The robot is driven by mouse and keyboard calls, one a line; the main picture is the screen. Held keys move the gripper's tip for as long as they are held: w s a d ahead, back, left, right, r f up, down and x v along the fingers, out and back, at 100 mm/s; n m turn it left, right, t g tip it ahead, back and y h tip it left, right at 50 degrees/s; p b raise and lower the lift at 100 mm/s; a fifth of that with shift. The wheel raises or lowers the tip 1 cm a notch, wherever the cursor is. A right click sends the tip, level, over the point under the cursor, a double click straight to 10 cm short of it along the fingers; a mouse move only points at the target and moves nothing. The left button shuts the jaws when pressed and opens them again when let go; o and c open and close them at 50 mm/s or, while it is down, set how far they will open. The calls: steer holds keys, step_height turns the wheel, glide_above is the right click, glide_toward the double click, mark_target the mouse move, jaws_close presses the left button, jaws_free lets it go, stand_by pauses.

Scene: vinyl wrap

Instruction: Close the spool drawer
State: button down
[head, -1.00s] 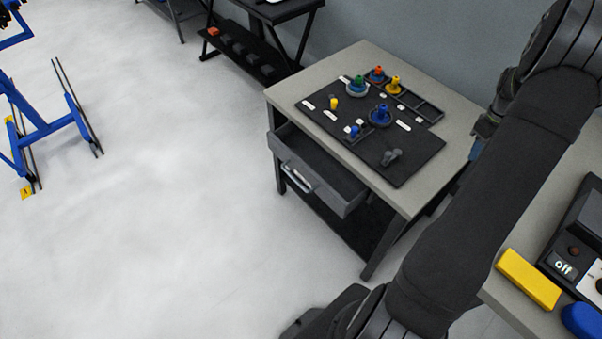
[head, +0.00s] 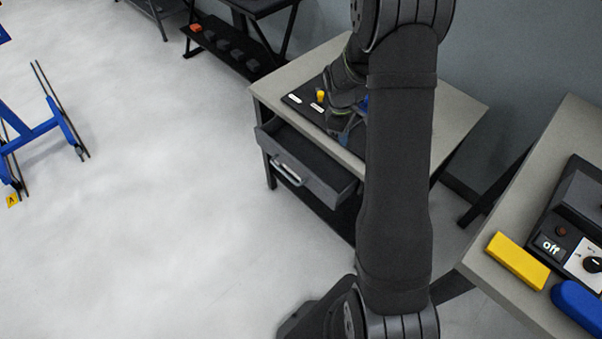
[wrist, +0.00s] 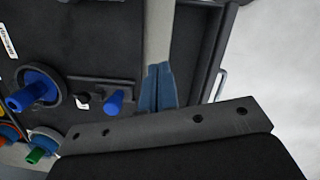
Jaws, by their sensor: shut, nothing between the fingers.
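The spool drawer (head: 318,184) is pulled open from the left side of the grey-topped table (head: 300,74). Its light handle (head: 289,174) is on the front panel facing the open floor. In the wrist view the drawer (wrist: 206,48) is at the upper right, with its handle (wrist: 220,86) at the right edge. My gripper (head: 343,138) is above the table's edge beside the drawer, apart from the handle. Its blue fingertips (wrist: 157,88) are together with nothing between them. My arm hides part of the table top.
A dark mat (wrist: 95,45) on the table bears a large blue spool (wrist: 38,88), a small blue piece (wrist: 114,102) and a green-topped spool (wrist: 40,150). A yellow block (head: 517,261) lies on the right bench. The floor left of the drawer is clear.

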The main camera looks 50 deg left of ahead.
steer(key=s+a+n+t+y, duration=0.1)
steer(key=s+a+n+t, duration=0.1)
steer(key=s+n, duration=0.7)
steer(key=s+a+n+t+y, duration=0.15)
steer(key=s+n, duration=0.35)
steer(key=s, duration=0.7)
glide_above(306, 179)
steer(key=s, duration=0.3)
steer(key=shift+h, duration=0.25)
step_height(306, 179, down, 10)
steer(key=shift+s, duration=0.1)
steer(key=shift+w, duration=0.55)
steer(key=w, duration=0.7)
steer(key=shift+w+a, duration=0.1)
steer(key=shift+w, duration=0.2)
steer(key=shift+s, duration=0.15)
